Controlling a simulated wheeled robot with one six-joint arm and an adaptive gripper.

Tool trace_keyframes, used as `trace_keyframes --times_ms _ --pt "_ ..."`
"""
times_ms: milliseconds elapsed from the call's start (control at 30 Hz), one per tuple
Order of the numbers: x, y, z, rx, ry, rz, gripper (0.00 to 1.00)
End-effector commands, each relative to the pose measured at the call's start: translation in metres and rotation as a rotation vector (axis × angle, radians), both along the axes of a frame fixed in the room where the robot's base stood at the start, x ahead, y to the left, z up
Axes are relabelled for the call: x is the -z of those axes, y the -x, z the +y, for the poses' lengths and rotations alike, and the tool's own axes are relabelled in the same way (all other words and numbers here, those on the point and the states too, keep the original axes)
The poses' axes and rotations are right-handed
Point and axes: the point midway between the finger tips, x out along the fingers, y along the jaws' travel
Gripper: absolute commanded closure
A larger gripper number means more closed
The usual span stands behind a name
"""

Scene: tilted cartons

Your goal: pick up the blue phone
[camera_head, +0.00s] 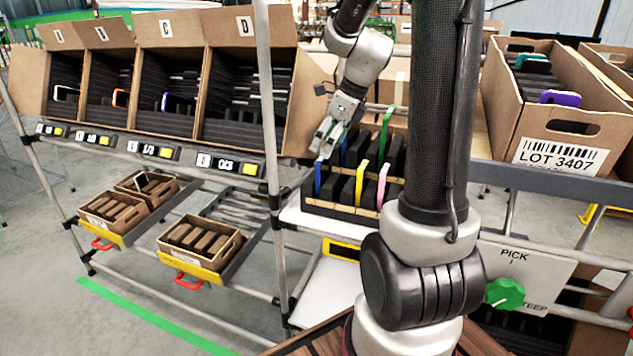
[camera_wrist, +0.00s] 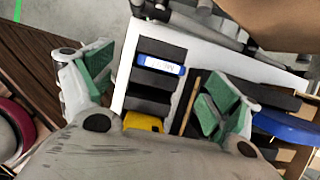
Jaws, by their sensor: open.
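The blue phone (camera_head: 317,179) stands on edge at the left front of a dark slotted rack (camera_head: 341,213) on the shelf. My gripper (camera_head: 325,148) is just above it, pointing down. In the wrist view my gripper (camera_wrist: 157,85) is open, with green pads apart and nothing held between them. A blue edge (camera_wrist: 287,128), probably the phone, lies outside the right finger in the wrist view, partly cut off by the frame. Whether the fingers touch it I cannot tell.
Yellow (camera_head: 361,181), pink (camera_head: 382,184) and green (camera_head: 386,133) phones stand in the same rack, with another blue one behind. Lettered cartons (camera_head: 170,75) stand tilted at the left. The LOT 3407 carton (camera_head: 559,128) stands at the right. A shelf post (camera_head: 268,110) rises left of the rack.

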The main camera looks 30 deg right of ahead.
Motion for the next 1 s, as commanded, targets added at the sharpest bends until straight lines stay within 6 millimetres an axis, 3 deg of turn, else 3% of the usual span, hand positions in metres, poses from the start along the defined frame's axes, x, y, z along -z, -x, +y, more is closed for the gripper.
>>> trace_keyframes --times_ms 433,767,1000 --pt "0.061 -0.016 0.008 -0.004 0.001 0.003 0.11" --pt "0.068 -0.019 0.01 -0.003 0.002 0.0 0.11" --pt "0.068 -0.019 0.009 -0.003 0.002 0.0 0.54"
